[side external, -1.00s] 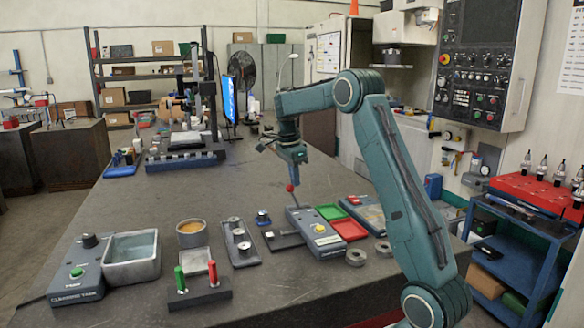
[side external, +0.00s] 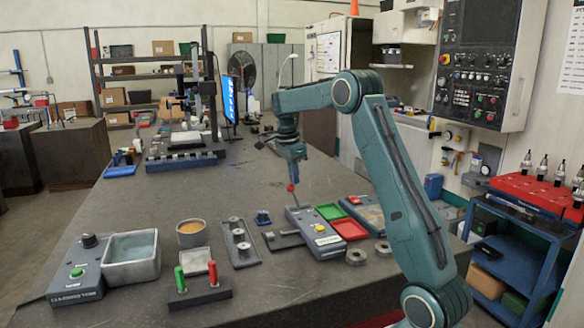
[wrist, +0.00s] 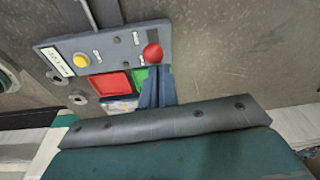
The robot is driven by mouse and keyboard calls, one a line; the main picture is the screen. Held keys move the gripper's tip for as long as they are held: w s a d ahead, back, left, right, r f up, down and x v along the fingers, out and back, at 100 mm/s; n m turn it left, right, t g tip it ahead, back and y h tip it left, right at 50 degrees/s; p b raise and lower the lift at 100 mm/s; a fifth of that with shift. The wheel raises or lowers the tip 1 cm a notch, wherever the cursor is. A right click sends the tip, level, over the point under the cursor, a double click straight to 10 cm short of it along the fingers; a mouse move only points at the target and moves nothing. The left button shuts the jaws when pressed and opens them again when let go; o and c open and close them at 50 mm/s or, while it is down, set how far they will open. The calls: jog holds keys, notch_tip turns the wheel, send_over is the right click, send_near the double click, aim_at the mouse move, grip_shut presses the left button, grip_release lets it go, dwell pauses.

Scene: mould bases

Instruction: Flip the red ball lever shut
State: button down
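The red ball (side external: 291,187) tops a thin lever on the grey control box (side external: 318,232). The lever stands up from the box's far end, leaning a little to the left in the side view. In the wrist view the red ball (wrist: 153,53) is seen from above, over the grey box (wrist: 110,47). My gripper (side external: 292,178) points down close above the ball. Its blue fingers (wrist: 156,86) show in the wrist view just below the ball, close together and holding nothing visible. I cannot tell whether they touch the ball.
The box carries a yellow button (side external: 320,228). Beside it lie a green tray (side external: 330,211) and a red tray (side external: 349,229). Metal rings (side external: 356,257) lie on the right. A stand with green and red handles (side external: 199,294) is at the front. The table behind is mostly clear.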

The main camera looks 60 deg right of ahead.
jog(key=shift+w+a+r, duration=0.6)
jog(key=shift+a+r, duration=0.1)
jog(key=shift+a, duration=0.1)
jog(key=shift+s+d+r, duration=0.15)
jog(key=shift+d+r, duration=0.05)
jog(key=shift+r, duration=0.9)
jog(key=shift+s+d+r, duration=0.15)
jog(key=shift+r, duration=1.3)
jog(key=shift+a, duration=0.1)
jog(key=shift+r, duration=0.1)
